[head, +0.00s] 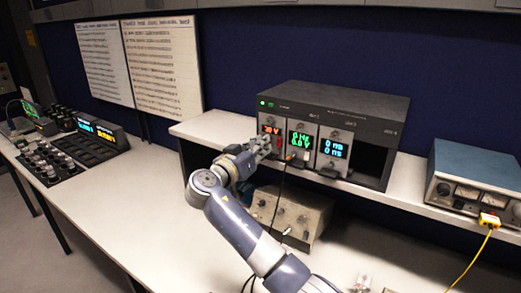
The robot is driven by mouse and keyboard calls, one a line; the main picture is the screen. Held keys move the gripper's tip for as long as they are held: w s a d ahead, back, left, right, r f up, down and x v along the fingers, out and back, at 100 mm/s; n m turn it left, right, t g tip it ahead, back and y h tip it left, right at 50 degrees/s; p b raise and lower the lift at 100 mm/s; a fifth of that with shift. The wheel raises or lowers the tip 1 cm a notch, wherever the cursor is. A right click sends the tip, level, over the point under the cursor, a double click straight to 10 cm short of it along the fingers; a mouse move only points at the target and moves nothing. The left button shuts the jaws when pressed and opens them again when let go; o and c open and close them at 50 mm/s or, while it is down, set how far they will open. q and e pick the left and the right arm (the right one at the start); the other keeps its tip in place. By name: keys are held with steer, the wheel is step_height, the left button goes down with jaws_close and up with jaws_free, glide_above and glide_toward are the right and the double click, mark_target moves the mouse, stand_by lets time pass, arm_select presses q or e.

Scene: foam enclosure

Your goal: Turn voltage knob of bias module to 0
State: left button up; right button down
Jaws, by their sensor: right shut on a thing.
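A dark rack box (345,100) stands on the raised shelf with several module slots in its front. The left module (271,121) has a red display, the middle module (300,140) a green one, and the right module (333,150) a blue one. Which of them is the bias module is too small to read. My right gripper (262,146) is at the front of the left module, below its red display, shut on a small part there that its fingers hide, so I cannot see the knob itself. My left gripper is not in view.
A beige instrument (290,212) sits under the shelf, close behind my right arm. A blue-topped meter box (480,175) with a yellow cable stands on the shelf at right. A dark console (80,150) is at far left. The white bench (130,200) is clear at left.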

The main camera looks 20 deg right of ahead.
steer(key=c, duration=1.8)
jaws_free()
steer(key=shift+c, duration=0.2)
steer(key=shift+a+r, duration=0.1)
steer(key=v, duration=1.2)
